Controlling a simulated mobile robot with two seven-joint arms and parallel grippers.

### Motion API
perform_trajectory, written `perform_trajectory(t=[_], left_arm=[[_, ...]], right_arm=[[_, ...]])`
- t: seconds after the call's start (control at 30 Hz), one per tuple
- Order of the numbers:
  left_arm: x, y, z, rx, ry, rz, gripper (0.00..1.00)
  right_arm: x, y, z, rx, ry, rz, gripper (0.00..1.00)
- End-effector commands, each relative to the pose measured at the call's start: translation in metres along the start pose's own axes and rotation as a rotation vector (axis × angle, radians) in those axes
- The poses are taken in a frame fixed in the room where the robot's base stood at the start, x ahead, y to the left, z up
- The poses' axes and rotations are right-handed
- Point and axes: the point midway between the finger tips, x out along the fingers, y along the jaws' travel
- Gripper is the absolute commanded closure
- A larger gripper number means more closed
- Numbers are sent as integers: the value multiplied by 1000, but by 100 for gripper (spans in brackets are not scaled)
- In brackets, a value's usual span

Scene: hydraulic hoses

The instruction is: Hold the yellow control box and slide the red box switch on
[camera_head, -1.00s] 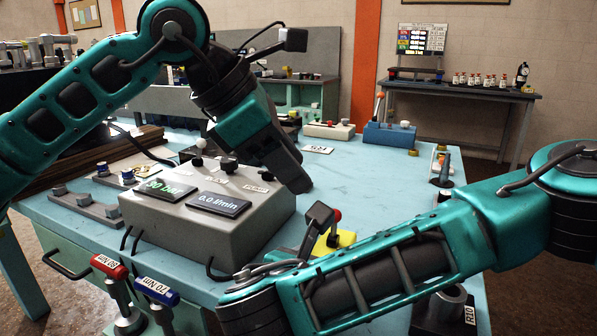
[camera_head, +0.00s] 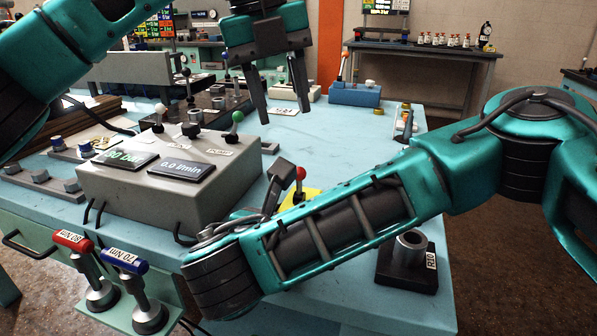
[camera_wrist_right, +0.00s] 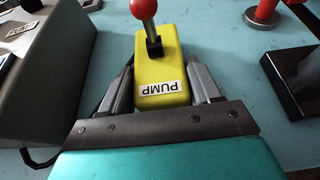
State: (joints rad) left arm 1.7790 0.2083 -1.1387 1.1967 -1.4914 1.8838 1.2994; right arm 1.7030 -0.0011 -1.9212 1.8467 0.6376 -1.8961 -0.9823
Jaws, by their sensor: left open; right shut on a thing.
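The yellow control box (camera_wrist_right: 163,70) fills the middle of the right wrist view. It bears a PUMP label and a lever with a red ball (camera_wrist_right: 143,8). My right gripper (camera_wrist_right: 160,82) is shut on it, one finger along each side. In the head view only a yellow corner (camera_head: 312,194) and the red ball (camera_head: 300,173) show; my right forearm hides the rest. My left gripper (camera_head: 283,118) is open and empty, fingers pointing down, above the table behind the yellow box. I cannot make out a separate red box.
A grey console (camera_head: 165,190) with two displays and several levers stands left of the yellow box. A blue box (camera_head: 354,95) with a lever stands at the back. A black block with a metal socket (camera_head: 408,250) is at front right. Blue tabletop (camera_head: 345,130) is bare behind my right forearm.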

Motion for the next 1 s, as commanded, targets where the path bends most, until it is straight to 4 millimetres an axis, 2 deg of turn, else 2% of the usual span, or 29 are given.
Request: perform_trajectory(t=[0.17,0.5,0.7,0.83,1.0], left_arm=[[10,0,0,-40,5,12,54],[74,1,-1,-37,7,12,54],[105,1,-1,-37,6,10,54],[116,0,-1,-37,4,10,54],[120,0,-1,-36,3,9,54]], right_arm=[[0,0,0,0,0,0,72],[0,0,0,0,0,0,72],[0,0,0,0,0,0,72],[0,0,0,0,0,0,72],[0,0,0,0,0,0,72]])
